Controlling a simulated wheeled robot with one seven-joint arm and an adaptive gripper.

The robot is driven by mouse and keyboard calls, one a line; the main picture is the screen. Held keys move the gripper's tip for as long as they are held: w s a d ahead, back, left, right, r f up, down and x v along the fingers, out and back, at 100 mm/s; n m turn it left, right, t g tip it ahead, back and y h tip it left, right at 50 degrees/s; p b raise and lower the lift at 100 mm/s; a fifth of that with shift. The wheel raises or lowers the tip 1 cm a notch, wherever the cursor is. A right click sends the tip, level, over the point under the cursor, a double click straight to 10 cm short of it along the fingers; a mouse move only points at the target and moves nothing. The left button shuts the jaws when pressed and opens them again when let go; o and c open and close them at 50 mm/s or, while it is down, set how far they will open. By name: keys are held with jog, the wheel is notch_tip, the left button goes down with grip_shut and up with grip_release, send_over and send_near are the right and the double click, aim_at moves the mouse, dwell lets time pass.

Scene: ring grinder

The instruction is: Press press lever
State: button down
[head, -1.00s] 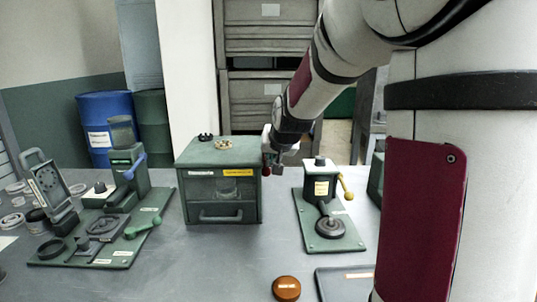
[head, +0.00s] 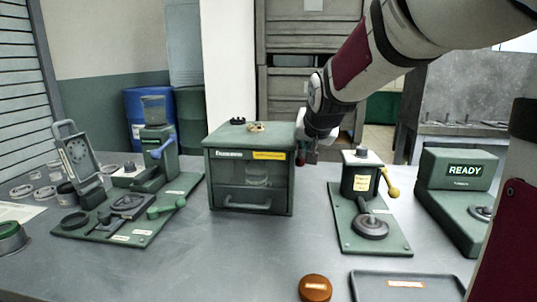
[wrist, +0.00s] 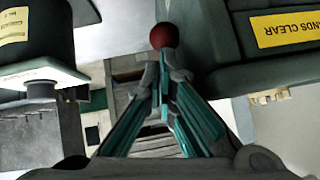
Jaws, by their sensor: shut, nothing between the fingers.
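A dark green press box (head: 250,185) with a clear window and a drawer-like handle stands at the middle of the table. A red ball knob (wrist: 163,36) shows in the wrist view, beside the box's wall with a yellow "HANDS CLEAR" label (wrist: 287,24). It looks like the press lever's end; its shaft is hidden. My gripper (wrist: 160,72) is shut and empty, with its fingertips just short of the knob in the picture; I cannot tell if they touch. In the head view my gripper (head: 309,155) is at the box's upper right side.
A green stand with a yellow-knobbed handle (head: 391,188) is right of my gripper. A READY box (head: 460,180) is farther right. A station with a blue lever (head: 163,148) is at left. A brown disc (head: 315,288) and a dark tray (head: 405,284) lie in front.

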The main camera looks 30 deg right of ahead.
jog(key=shift+f+t+b, duration=0.5)
jog(key=shift+f+b, duration=0.1)
jog(key=shift+b, duration=1.7)
notch_tip(320, 180, down, 4)
jog(key=t+h+b, duration=0.1)
jog(key=b, duration=0.7)
jog(key=shift+s+r, duration=0.15)
jog(key=shift+r, duration=0.15)
